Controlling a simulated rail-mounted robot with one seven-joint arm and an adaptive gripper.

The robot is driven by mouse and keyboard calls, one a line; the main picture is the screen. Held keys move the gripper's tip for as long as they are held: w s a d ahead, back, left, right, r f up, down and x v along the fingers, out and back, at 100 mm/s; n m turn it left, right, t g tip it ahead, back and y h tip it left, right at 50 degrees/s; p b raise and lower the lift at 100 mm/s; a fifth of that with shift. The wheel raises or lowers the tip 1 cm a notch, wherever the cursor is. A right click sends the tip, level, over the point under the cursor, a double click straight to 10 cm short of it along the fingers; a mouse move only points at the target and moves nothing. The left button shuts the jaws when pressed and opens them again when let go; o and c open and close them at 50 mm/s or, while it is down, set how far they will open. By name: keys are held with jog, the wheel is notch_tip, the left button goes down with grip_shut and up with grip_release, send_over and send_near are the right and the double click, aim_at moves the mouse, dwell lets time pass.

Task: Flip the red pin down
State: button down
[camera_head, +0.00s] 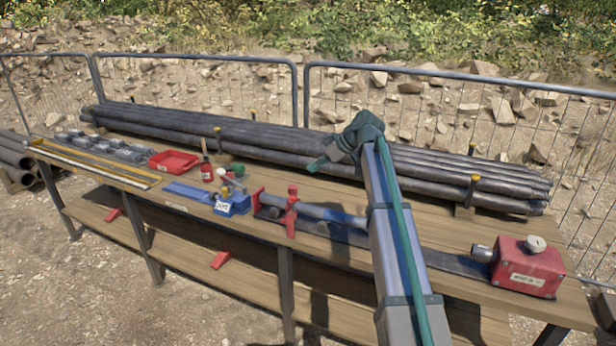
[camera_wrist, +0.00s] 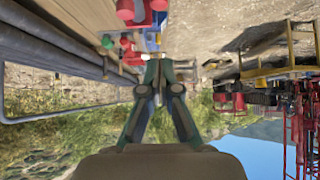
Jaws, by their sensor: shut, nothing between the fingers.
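Red upright parts stand around the grey pipe (camera_head: 335,214) on the bench: a red post (camera_head: 257,201) at its left end and a red clamp-like piece (camera_head: 291,211) just right of it. I cannot tell which of them is the red pin. Red parts (camera_wrist: 127,10) also show at the top of the wrist view, beyond the fingertips. My gripper (camera_head: 315,166) is above the bench, behind and to the right of the red clamp-like piece, pointing left and apart from it. In the wrist view my gripper (camera_wrist: 158,60) has its fingertips together with nothing between them.
A blue block (camera_head: 232,204), a red tray (camera_head: 174,162) and small bottles (camera_head: 207,172) stand left on the bench (camera_head: 480,235). A red box (camera_head: 527,266) sits at the right end. Long dark pipes (camera_head: 270,140) run behind, before a wire fence (camera_head: 200,58).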

jog(key=p, duration=0.2)
send_over(291, 195)
jog(key=s+d, duration=0.1)
jog(key=d, duration=0.1)
notch_tip(291, 195, down, 6)
jog(key=f, duration=0.2)
jog(key=f+p, duration=0.1)
jog(key=f, duration=0.1)
jog(key=shift+s+d+f, duration=0.1)
jog(key=shift+s+f, duration=0.1)
jog(key=shift+f, duration=0.1)
jog(key=shift+f, duration=0.1)
notch_tip(291, 195, down, 4)
jog(key=b, duration=0.2)
jog(key=shift+s+f+b, duration=0.1)
jog(key=shift+f+b, duration=0.05)
jog(key=shift+b, duration=0.25)
jog(key=shift+f, duration=0.1)
